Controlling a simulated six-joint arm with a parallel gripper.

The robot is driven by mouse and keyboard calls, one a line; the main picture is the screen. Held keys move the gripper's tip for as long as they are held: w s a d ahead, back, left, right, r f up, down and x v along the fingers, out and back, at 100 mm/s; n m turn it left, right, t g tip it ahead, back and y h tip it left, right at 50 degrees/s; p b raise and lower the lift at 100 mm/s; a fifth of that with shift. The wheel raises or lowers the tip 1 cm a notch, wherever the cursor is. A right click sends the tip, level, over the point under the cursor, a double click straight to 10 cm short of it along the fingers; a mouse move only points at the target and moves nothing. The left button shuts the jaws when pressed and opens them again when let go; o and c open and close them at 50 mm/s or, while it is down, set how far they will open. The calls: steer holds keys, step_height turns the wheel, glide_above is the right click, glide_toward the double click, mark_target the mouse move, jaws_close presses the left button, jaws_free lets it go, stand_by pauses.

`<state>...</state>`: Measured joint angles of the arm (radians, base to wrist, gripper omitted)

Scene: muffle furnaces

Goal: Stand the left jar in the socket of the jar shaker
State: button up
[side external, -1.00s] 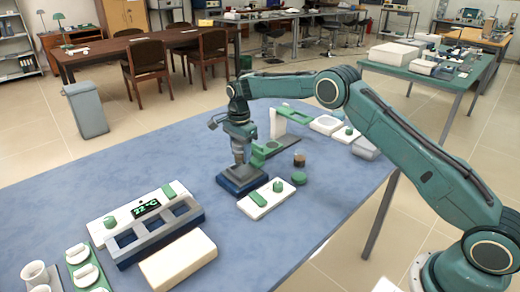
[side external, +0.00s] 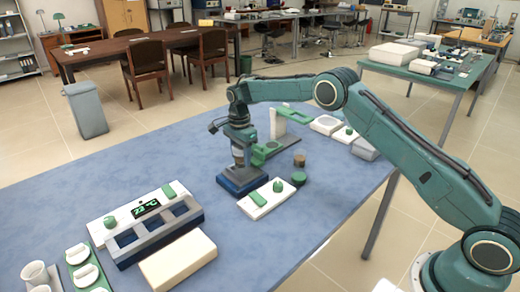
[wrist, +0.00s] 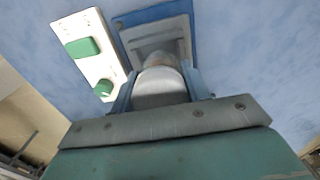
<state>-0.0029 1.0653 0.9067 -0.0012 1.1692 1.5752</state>
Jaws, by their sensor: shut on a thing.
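My gripper (side external: 238,161) points down over the jar shaker (side external: 240,188), a dark blue base with a grey socket block. In the wrist view its two bluish fingers (wrist: 160,76) are shut on the left jar (wrist: 160,90), a pale round jar between them. The shaker's grey socket (wrist: 152,38) shows just past the jar's far end. The jar looks roughly upright in the side view. Its lower end is close to or in the socket; I cannot tell whether it touches the bottom, as the fingers and socket hide it.
A white panel (side external: 255,208) with a green button and knob lies in front of the shaker. A brown jar (side external: 299,160) and a green round piece (side external: 299,179) stand to the right. A green-and-white stand (side external: 277,124) is behind. A block with several square openings (side external: 160,234) is at left.

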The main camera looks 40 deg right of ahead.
steer(key=shift+f, duration=1.25)
steer(key=o, duration=1.1)
steer(key=shift+c, duration=0.2)
steer(key=shift+o, duration=0.4)
steer(key=o, duration=0.3)
steer(key=shift+r, duration=0.15)
steer(key=shift+r, duration=3.85)
